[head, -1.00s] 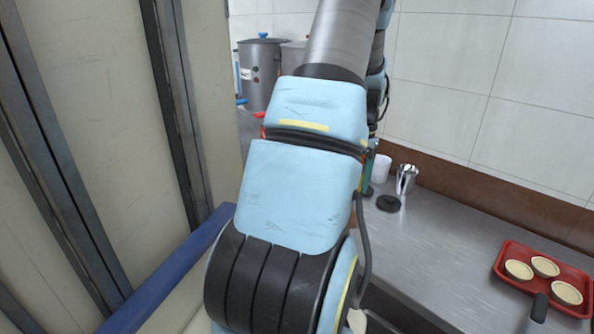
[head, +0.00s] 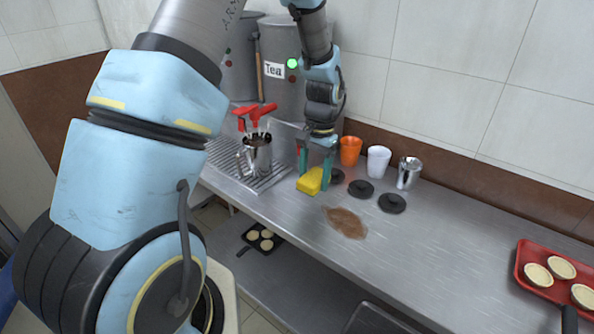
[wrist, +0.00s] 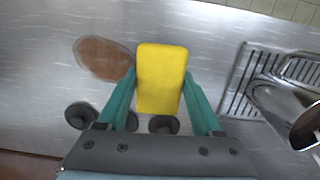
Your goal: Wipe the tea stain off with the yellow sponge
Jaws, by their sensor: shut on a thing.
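The yellow sponge (head: 311,181) is between the green fingers of my gripper (head: 316,168), which is shut on it. The sponge also shows in the wrist view (wrist: 161,78), between the fingertips (wrist: 160,98). The brown tea stain (head: 346,222) lies on the steel counter, to the right of and nearer than the sponge in the head view. In the wrist view the stain (wrist: 104,58) is just left of the sponge. I cannot tell whether the sponge touches the counter.
A metal jug (head: 257,156) stands on the drip grate (head: 228,160) left of my gripper. Behind are the Tea stockpot (head: 283,95), an orange cup (head: 350,151), a white cup (head: 378,161), a steel cup (head: 408,172) and dark lids (head: 392,203). A red tart tray (head: 530,256) is right.

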